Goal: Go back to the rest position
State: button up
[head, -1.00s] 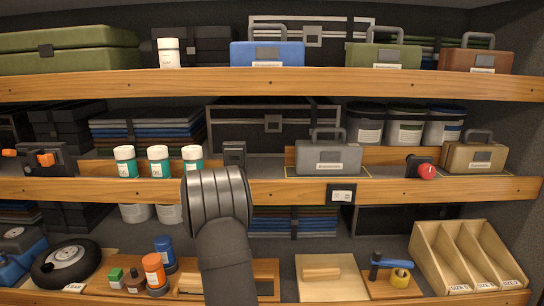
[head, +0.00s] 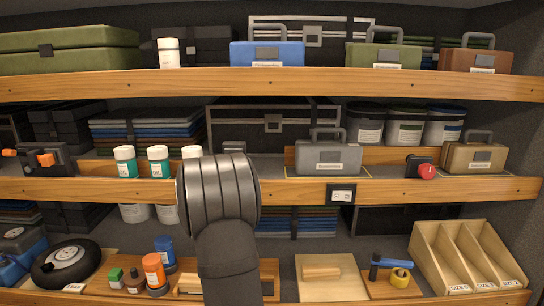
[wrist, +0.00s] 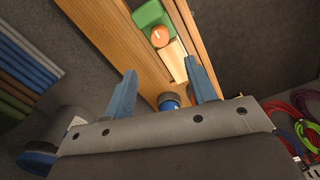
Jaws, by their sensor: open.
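In the wrist view my gripper (wrist: 158,92) has its two blue-grey fingers spread wide apart, with nothing held between them. The fingers are hidden there.
The middle shelf edge (head: 400,189) crosses behind my arm. White bottles with green labels (head: 125,162) stand left of it, a grey toolbox (head: 328,157) right. Coloured cords (wrist: 298,125) show in the wrist view.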

notch_tip(320, 180, down, 13)
jog(key=shift+r, duration=0.2)
jog(key=shift+r+n, duration=0.15)
jog(key=shift+n, duration=0.25)
jog(key=n, duration=0.3)
jog(key=shift+r+n, duration=0.35)
jog(key=shift+n, duration=0.05)
notch_tip(320, 180, up, 12)
notch_tip(320, 180, down, 10)
jog(key=m, duration=0.6)
jog(key=shift+r, duration=0.25)
dwell(1.5)
